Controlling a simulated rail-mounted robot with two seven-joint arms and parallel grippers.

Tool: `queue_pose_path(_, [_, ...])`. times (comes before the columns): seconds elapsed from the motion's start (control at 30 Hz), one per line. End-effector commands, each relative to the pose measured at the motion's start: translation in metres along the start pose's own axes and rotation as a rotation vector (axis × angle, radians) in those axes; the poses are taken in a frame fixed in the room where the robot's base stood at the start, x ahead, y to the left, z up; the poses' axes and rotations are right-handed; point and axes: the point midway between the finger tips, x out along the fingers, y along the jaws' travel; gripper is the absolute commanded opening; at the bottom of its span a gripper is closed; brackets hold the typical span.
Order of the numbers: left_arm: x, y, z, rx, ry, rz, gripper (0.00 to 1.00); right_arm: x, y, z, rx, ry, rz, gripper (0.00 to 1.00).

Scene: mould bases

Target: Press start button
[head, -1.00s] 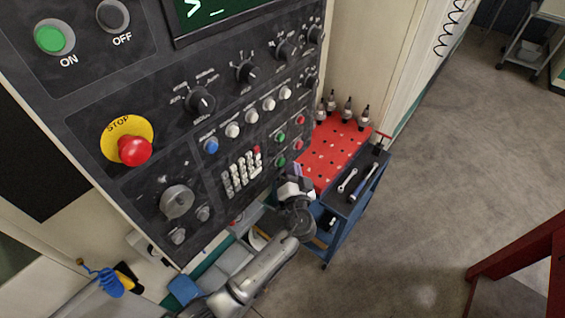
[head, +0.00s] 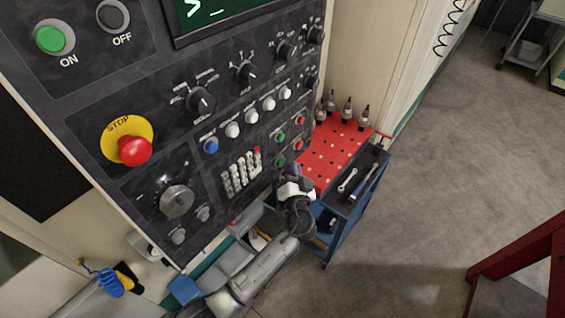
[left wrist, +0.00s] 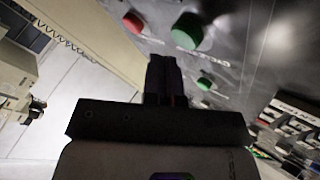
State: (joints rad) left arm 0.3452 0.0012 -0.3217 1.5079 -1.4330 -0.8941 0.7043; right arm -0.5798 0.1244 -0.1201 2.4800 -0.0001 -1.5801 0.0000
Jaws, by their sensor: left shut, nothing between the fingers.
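The dark control panel (head: 150,185) fills the left of the head view. Two small green buttons, an upper one (head: 280,137) and a lower one (head: 280,161), sit near its right edge beside red buttons (head: 300,120). I cannot read which one is marked start. My left gripper (head: 294,170) is shut and empty, close to the panel's lower right edge, just below the lower green button. In the left wrist view the shut fingers (left wrist: 164,72) point toward the panel, with a large green button (left wrist: 187,32) just beyond them and a smaller green one (left wrist: 205,82) to their right. Contact cannot be told.
A red stop button (head: 134,150), knobs and white buttons are on the panel. Open floor lies to the right.

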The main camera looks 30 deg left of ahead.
Motion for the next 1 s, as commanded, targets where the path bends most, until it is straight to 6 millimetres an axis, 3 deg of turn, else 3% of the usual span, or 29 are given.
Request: queue_pose_path(1.0, [0.0055, -0.0036, 0.0047, 0.000, 0.000, -0.001, 0.00, 0.0077, -0.0026, 0.0022, 0.007, 0.001, -0.006, 0.00])
